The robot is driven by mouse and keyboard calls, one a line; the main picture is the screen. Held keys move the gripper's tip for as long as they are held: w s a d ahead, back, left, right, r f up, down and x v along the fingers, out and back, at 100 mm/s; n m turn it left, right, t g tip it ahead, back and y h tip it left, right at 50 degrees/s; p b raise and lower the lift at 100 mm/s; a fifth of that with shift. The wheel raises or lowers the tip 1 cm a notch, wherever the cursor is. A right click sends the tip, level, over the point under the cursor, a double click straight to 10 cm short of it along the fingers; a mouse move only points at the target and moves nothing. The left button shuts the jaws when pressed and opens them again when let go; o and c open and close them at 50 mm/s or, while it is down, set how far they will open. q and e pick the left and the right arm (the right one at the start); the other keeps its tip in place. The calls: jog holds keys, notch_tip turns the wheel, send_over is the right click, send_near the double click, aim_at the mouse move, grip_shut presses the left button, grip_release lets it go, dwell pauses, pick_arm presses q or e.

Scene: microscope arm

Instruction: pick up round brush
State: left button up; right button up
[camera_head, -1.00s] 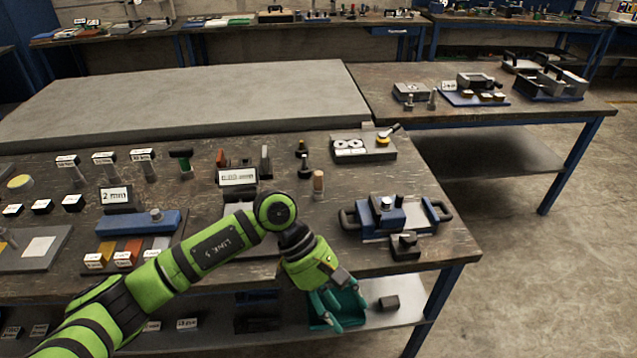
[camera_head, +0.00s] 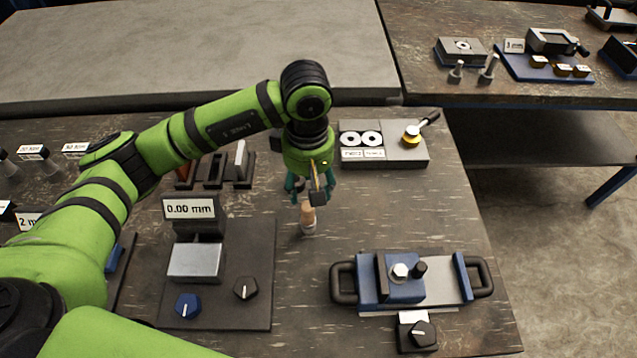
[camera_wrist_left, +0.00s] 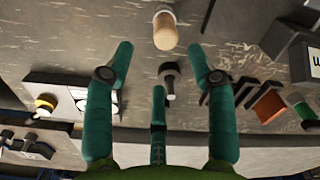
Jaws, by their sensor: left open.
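A small upright round piece with a pale wooden top and a whitish base, which looks like the round brush (camera_head: 308,218), stands on the dark workbench. My left gripper (camera_head: 310,190), with teal fingers, is open just behind and above it in the head view. In the left wrist view the wooden piece (camera_wrist_left: 165,32) shows at the top, just beyond the spread fingertips and not between them. A dark round-headed piece (camera_wrist_left: 170,82) stands between the fingers' lines of view, apart from them. My right gripper is not in view.
A 0.00 mm gauge (camera_head: 195,255) stands left of the wooden piece. A blue clamp-like fixture (camera_head: 405,280) with black handles lies to the right front. A grey plate with two white rings (camera_head: 385,152) is behind right. Bare bench lies between them.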

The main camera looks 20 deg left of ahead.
aim_at(307, 205)
pick_arm(q)
jog(key=shift+w+f, duration=0.1)
jog(key=shift+w, duration=0.05)
jog(key=shift+f+p, duration=0.25)
jog(key=shift+p, duration=0.1)
jog(key=shift+s+a+f+p, duration=0.1)
jog(key=shift+s+f+p, duration=0.3)
jog(key=shift+f+p, duration=0.2)
jog(key=shift+s+a+f+p, duration=0.1)
jog(key=shift+s+f+p, duration=0.3)
jog(key=shift+f, duration=0.25)
jog(key=f, duration=0.1)
jog(key=f+p, duration=0.1)
jog(key=shift+w+a+f, duration=0.1)
jog(key=shift+w+f, duration=0.1)
jog(key=shift+f, duration=0.55)
grip_shut()
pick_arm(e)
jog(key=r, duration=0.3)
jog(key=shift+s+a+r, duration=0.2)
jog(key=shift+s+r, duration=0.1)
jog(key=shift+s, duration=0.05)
